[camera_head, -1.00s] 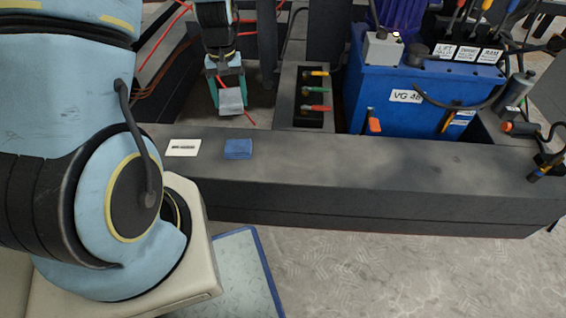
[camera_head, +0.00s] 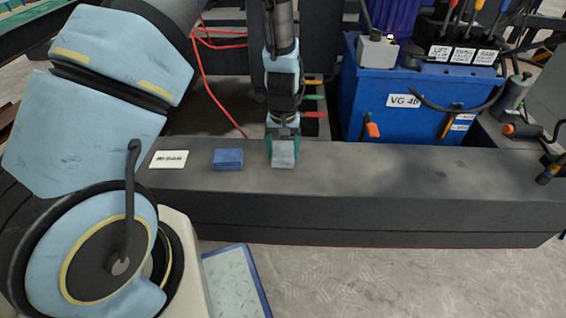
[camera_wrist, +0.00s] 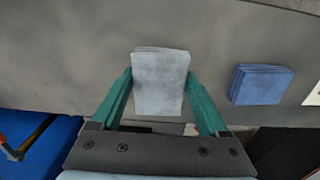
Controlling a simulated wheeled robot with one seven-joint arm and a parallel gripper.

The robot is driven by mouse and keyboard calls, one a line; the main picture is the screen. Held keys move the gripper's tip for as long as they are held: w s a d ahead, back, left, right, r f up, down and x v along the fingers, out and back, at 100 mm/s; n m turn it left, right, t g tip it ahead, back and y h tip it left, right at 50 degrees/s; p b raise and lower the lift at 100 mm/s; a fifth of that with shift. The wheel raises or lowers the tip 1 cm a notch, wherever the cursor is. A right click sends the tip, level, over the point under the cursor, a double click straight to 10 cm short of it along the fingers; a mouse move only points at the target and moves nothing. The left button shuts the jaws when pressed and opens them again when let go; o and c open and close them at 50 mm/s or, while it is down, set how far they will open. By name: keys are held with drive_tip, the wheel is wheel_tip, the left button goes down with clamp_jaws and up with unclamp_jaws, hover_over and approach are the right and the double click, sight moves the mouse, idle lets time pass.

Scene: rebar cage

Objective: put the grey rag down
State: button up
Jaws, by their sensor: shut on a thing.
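The grey rag (camera_head: 283,154) is a small folded square held between the teal fingers of my gripper (camera_head: 283,148). In the wrist view the grey rag (camera_wrist: 160,82) sits between both fingertips of my gripper (camera_wrist: 160,85), which press on its sides. The rag is over the dark grey ledge (camera_head: 400,180), near its back edge. I cannot tell whether its underside touches the ledge.
A folded blue rag (camera_head: 228,159) lies on the ledge left of my gripper, and a white label (camera_head: 169,159) lies farther left. A blue box marked VG 46 (camera_head: 390,120) stands behind the ledge. The ledge's top to the right is clear.

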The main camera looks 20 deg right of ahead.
sight(283, 153)
drive_tip(key=shift+f+b, duration=0.4)
drive_tip(key=shift+f, duration=1.25)
drive_tip(key=shift+f, duration=0.1)
drive_tip(key=o, duration=1.3)
